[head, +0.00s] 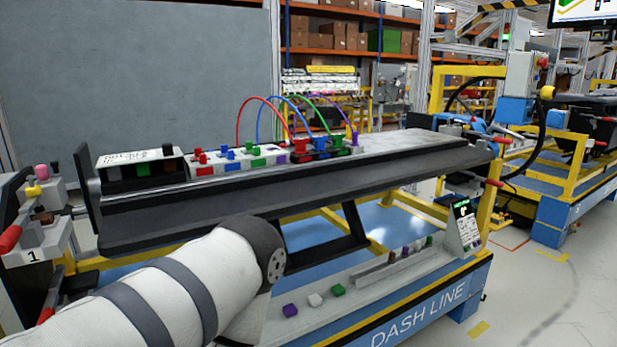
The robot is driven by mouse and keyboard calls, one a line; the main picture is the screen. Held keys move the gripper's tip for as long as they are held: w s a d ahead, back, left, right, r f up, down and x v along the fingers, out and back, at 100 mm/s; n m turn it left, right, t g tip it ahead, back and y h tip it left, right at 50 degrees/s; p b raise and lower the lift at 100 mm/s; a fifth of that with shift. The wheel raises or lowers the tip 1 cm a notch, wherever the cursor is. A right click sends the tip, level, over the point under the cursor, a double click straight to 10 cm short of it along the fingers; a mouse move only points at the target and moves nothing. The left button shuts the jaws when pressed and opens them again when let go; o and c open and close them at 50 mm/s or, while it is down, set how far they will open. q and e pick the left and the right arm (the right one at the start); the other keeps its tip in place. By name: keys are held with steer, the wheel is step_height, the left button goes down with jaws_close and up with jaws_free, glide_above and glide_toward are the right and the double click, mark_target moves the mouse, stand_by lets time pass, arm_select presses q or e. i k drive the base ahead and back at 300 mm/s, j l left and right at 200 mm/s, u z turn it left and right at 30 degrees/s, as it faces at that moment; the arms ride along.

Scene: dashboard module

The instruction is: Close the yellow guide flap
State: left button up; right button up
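The dashboard module is a long dark beam (310,193) lying across the stand. I cannot pick out the yellow guide flap with certainty. A small yellow piece (34,190) shows on the fixture at the left end, and I cannot tell what it is. One of my arms, white with dark bands, comes in from the lower left and ends at a dark round joint in front of the beam. No gripper fingers show. My other arm is not in view.
Red, blue, green and purple cables arc above a row of coloured connectors (240,157) behind the beam. A lower shelf (320,318) holds small coloured blocks and a sign (464,228). A yellow frame (487,211) supports the right end. Open floor lies at the right.

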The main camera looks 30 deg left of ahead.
mark_target(348, 132)
steer(key=i+l+u, duration=0.95)
steer(key=l+u, duration=0.25)
steer(key=l, duration=0.3)
steer(key=i+l+u, duration=0.1)
steer(key=l+u, duration=0.3)
steer(key=l, duration=0.25)
steer(key=l+u, duration=0.4)
steer(key=l, duration=0.3)
steer(key=l+u, duration=0.4)
steer(key=l, duration=0.3)
steer(key=k+l, duration=0.1)
steer(key=k, duration=0.2)
steer(key=u, duration=0.05)
